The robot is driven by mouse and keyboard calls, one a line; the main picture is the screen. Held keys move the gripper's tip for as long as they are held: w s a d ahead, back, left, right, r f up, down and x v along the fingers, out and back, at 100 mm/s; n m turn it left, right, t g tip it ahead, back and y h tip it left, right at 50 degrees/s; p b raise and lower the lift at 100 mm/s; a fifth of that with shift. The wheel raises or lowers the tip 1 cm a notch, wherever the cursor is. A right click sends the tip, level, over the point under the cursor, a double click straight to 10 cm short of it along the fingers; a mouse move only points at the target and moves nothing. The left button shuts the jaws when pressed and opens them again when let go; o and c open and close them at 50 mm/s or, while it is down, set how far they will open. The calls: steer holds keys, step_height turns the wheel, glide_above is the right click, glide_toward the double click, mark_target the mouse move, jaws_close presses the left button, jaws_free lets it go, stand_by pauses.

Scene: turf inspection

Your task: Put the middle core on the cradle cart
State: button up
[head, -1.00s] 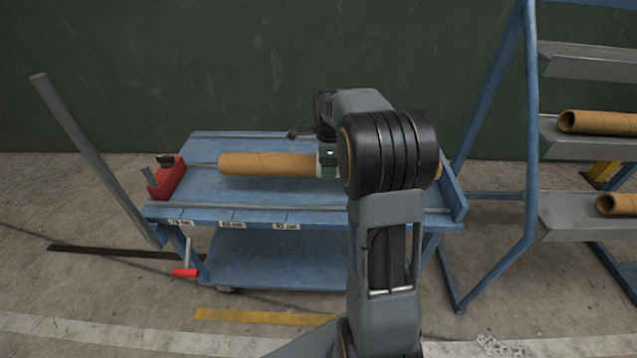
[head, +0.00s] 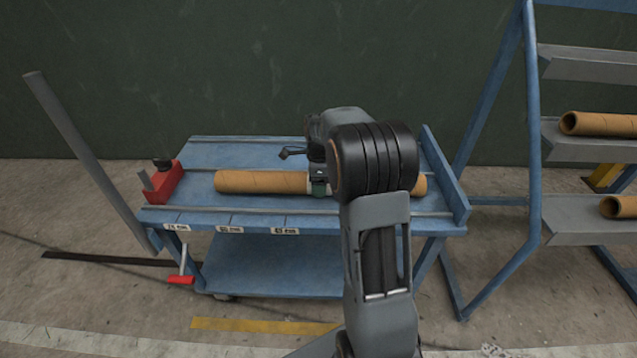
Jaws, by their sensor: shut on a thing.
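A long brown cardboard core (head: 262,182) lies level across the blue cradle cart (head: 215,153), at or just above its top; I cannot tell if it touches. My gripper (head: 319,184) is shut around the core right of its middle. My arm hides part of the core, and its right end shows past the arm. The fingertips are mostly hidden.
A red stop block (head: 163,184) stands at the cart's left end, and a raised blue plate (head: 444,175) closes the right end. At the right, a blue rack (head: 533,130) has two more cores (head: 598,124) on separate shelves. The top shelf looks empty.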

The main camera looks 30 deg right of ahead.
steer(key=o, duration=1.3)
steer(key=shift+f, duration=0.1)
